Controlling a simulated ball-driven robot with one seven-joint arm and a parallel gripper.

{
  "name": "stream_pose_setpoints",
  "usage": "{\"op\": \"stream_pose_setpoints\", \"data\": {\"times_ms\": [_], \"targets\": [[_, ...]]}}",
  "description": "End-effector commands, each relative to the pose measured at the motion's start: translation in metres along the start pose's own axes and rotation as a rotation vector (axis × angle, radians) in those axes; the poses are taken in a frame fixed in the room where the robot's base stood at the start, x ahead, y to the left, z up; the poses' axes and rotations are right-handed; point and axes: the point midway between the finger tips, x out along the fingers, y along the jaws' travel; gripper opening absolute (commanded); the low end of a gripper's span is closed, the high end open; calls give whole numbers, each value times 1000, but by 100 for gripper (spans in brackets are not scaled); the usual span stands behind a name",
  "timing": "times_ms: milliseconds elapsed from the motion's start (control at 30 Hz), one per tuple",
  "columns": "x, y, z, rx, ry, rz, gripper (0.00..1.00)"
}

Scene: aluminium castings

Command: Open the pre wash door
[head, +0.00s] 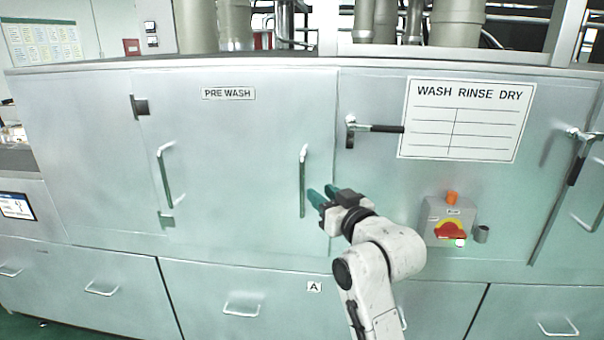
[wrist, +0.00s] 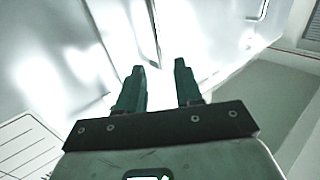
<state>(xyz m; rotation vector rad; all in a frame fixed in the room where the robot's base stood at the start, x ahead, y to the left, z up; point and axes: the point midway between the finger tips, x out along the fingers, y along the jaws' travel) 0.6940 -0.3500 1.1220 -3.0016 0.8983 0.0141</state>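The PRE WASH door (head: 235,150) is a flat metal panel under a PRE WASH label (head: 228,93) and looks shut. A vertical bar handle (head: 303,181) is near its right edge, and another bar handle (head: 165,172) is near its left side. My gripper (head: 322,194), with green fingers, is just right of the right handle, near its lower half, and apart from it in the picture. The gap in depth is hard to tell. In the wrist view my gripper (wrist: 160,66) has its fingers spread with nothing between them.
To the right are a WASH RINSE DRY sign (head: 465,120), a latch lever (head: 372,128) and a control box with a red and yellow switch (head: 449,221). Drawers with handles (head: 241,311) run below. Pipes (head: 235,25) stand behind the machine top.

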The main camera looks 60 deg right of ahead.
Motion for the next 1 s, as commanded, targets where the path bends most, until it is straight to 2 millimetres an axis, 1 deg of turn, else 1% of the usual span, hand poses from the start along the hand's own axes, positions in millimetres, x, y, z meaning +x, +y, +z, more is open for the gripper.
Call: {"op": "stream_pose_setpoints", "data": {"times_ms": [33, 167, 267, 500, 600, 700, 833, 1000], "targets": [[2, 3, -4, -1, 11, 5, 35], [12, 3, -6, -1, 15, 5, 35], [28, 3, -6, -2, 13, 5, 35], [72, 3, -6, -2, 11, 5, 35], [87, 3, -6, -2, 11, 4, 35], [98, 3, -6, -1, 12, 4, 35], [106, 3, -5, -1, 11, 5, 35], [108, 3, -5, -1, 11, 5, 35]]}}
